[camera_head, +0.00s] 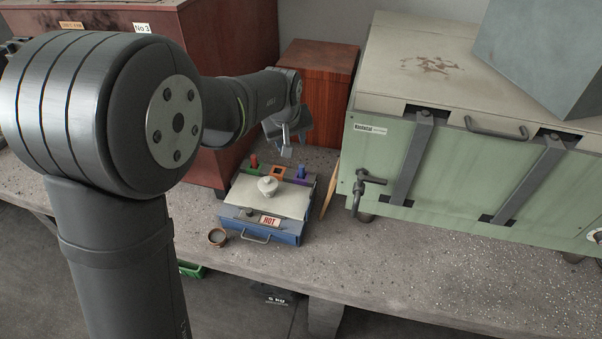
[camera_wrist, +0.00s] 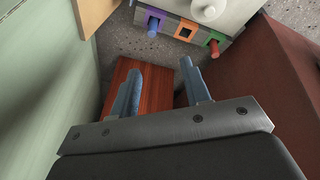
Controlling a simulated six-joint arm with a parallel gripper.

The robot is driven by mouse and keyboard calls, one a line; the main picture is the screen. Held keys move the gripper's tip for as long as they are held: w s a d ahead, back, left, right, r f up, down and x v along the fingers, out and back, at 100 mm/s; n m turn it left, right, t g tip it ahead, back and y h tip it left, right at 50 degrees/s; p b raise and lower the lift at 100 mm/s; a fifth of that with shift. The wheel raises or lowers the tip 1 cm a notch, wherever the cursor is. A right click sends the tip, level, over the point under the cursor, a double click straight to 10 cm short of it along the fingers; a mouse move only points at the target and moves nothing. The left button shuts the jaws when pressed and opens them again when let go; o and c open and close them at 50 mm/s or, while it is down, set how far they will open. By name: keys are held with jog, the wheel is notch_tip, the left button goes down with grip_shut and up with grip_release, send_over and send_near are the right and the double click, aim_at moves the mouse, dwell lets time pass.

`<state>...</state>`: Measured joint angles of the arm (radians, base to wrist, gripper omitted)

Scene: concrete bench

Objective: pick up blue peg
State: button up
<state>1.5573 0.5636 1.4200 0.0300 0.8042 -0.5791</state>
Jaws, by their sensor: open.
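The blue peg (camera_head: 302,172) stands in a purple holder at the back right of a small box marked HOT (camera_head: 240,212). In the wrist view the blue peg (camera_wrist: 153,27) is at the top, left of centre. My gripper (camera_head: 286,150) is above and behind the box's back edge, near the peg but apart from it. In the wrist view my gripper (camera_wrist: 161,70) is open, with nothing between its fingers. The peg's lower part is hidden in its holder.
A red peg (camera_head: 253,160) stands in a green holder; the orange holder (camera_head: 277,170) between looks empty. A white knob (camera_head: 267,185) tops the box. Wooden cabinets (camera_head: 318,85) and a green chest (camera_head: 440,170) flank the space.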

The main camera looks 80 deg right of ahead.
aim_at(302, 166)
jog(key=shift+s+d+f+m+t, duration=0.2)
jog(key=shift+d+f+m, duration=0.75)
jog(key=shift+f, duration=1.95)
jog(key=shift+s+d+f+m+t, duration=0.15)
jog(key=shift+d+f+m, duration=0.25)
jog(key=shift+d+f, duration=1.8)
jog(key=shift+s+d+f+m+t, duration=0.15)
jog(key=shift+d+f+m, duration=0.45)
jog(key=shift+f, duration=2.95)
jog(key=shift+c, duration=0.2)
grip_shut()
